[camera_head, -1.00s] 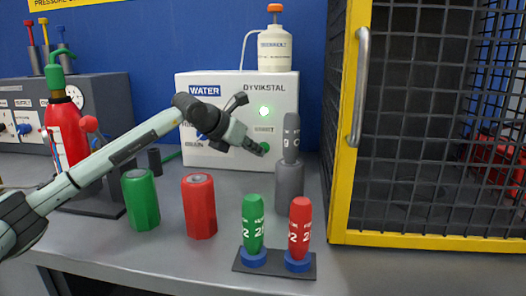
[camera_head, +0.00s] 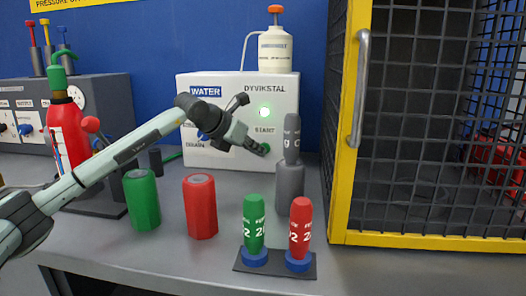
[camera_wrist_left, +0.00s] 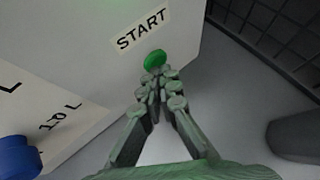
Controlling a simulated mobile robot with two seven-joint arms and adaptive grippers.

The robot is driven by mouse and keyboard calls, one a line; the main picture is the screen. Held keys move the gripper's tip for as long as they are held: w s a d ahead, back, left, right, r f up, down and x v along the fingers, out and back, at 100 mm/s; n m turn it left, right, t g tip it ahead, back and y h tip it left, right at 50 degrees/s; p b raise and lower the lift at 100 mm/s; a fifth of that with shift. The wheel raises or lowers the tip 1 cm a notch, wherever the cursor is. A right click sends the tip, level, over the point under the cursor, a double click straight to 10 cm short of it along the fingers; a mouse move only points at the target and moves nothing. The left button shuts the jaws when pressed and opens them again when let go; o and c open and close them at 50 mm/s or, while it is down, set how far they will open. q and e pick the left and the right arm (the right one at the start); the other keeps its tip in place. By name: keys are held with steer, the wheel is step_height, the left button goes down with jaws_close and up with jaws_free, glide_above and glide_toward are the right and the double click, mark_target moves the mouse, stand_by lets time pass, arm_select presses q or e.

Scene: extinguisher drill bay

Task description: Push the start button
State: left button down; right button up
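The green start button (camera_head: 265,148) is on the lower right front of the white box marked WATER and DYVIKSTAL (camera_head: 285,95), below the word START. My left gripper (camera_head: 257,149) reaches across to it from the left. In the left wrist view, the button (camera_wrist_left: 155,60) shows just beyond the tips of my left gripper (camera_wrist_left: 159,84). The fingers converge and their tips are together with nothing between them. I cannot tell whether the tips touch the button. My right gripper is in neither view.
A grey cylinder (camera_head: 290,187) stands close to the right of the button. Green (camera_head: 141,200) and red (camera_head: 200,208) cylinders stand below my left arm. A yellow-framed mesh cage (camera_head: 347,130) borders the right.

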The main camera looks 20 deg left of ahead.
arm_select(q)
steer(key=shift+w+a+r, duration=0.1)
steer(key=shift+w+r, duration=0.05)
steer(key=shift+r, duration=0.05)
steer(key=shift+s+b, duration=0.2)
steer(key=shift+b, duration=0.15)
steer(key=shift+s+d+f, duration=0.2)
steer(key=shift+s, duration=0.05)
steer(key=s+b, duration=0.1)
steer(key=s, duration=0.1)
steer(key=s+d+b, duration=0.1)
steer(key=s, duration=0.1)
steer(key=shift+s+f, duration=0.1)
steer(key=shift+s+d+b, duration=0.1)
steer(key=shift+s+b, duration=0.25)
steer(key=shift+s, duration=0.2)
